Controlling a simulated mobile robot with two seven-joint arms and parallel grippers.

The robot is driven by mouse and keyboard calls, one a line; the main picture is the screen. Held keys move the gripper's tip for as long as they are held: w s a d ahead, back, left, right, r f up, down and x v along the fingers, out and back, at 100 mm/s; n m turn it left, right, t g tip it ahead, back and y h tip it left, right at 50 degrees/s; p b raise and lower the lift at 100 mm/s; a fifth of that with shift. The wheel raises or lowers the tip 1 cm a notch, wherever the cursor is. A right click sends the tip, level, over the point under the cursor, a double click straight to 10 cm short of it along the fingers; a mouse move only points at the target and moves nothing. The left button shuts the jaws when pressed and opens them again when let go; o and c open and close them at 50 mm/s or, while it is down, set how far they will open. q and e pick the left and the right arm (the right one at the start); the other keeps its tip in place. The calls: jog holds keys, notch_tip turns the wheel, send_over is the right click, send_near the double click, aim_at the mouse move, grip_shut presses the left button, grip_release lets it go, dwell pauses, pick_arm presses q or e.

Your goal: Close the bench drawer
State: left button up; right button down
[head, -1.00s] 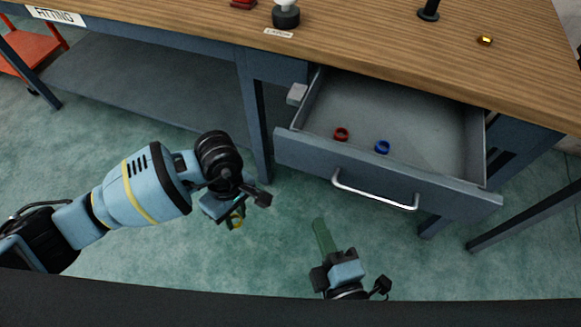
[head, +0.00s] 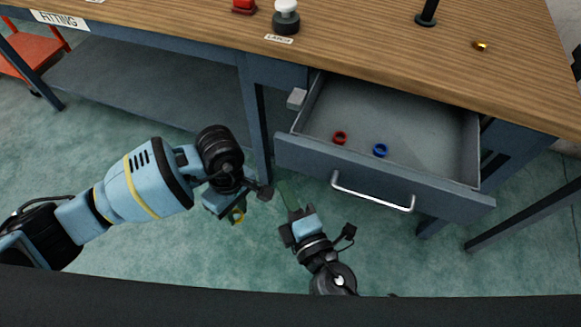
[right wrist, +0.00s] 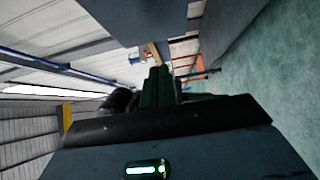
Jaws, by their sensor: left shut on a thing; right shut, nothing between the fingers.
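The bench drawer (head: 390,172) stands open in the head view, pulled out from under the bench top. Its grey front carries a silver bar handle (head: 372,194). A red ring (head: 340,137) and a blue ring (head: 380,150) lie inside. My right gripper (head: 287,194) is shut and empty, its green fingers pointing up just below the left end of the drawer front; I cannot tell whether they touch it. My left gripper (head: 235,208) is to the left of the drawer, shut on a small yellow ring (head: 238,216), partly hidden by the gripper.
The wooden bench top (head: 380,40) carries a red block (head: 244,6), a black-and-white knob (head: 286,17), a black post (head: 427,13) and a small gold part (head: 480,46). A bench leg (head: 258,130) stands left of the drawer. Green floor is clear below the handle.

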pick_arm(q)
jog(key=shift+w+r+p, duration=0.15)
jog(key=shift+r+p, duration=0.2)
jog(key=shift+r, duration=0.2)
pick_arm(e)
jog(key=shift+w+d, duration=0.15)
jog(key=shift+w, duration=1.2)
jog(key=shift+w+d, duration=0.1)
jog(key=shift+w, duration=1.25)
